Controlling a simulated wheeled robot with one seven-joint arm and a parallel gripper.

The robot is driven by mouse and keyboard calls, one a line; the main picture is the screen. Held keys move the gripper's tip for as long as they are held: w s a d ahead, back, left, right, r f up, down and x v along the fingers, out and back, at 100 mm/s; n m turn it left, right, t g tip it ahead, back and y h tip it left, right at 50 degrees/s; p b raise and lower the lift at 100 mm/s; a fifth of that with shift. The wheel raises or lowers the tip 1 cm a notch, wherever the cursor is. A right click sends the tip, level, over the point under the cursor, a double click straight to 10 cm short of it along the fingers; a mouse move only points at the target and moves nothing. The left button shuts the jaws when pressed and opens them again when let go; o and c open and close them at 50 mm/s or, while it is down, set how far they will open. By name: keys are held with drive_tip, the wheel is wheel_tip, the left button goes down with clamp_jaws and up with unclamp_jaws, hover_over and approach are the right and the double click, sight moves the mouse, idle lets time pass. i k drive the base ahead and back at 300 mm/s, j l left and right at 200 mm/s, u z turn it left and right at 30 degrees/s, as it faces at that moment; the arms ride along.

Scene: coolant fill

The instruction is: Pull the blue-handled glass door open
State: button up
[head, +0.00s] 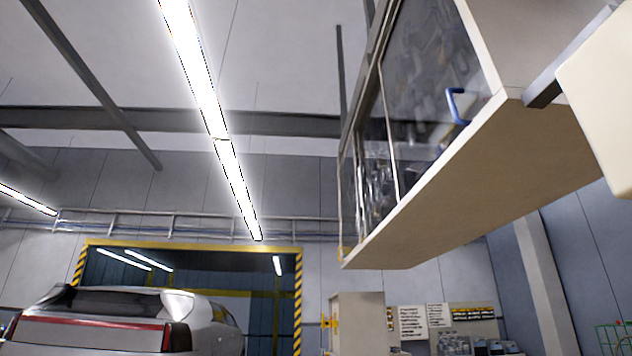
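The blue handle (456,105) is on the glass door (425,75) of a wall cabinet (480,180) at the upper right of the head view. The cabinet is seen from below. The glass door looks closed, and bottles or similar items show dimly behind the glass. A second glass pane (368,180) is to its left, with a yellow spot at its lower left corner. My gripper is not in view.
A silver car (120,322) stands at the lower left before a doorway framed in yellow and black (190,245). A beige cabinet (358,315) and a counter with several containers (480,345) are below the wall cabinet. A pale block (602,95) cuts into the right edge.

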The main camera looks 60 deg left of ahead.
sight(452, 90)
drive_tip(key=u, duration=1.3)
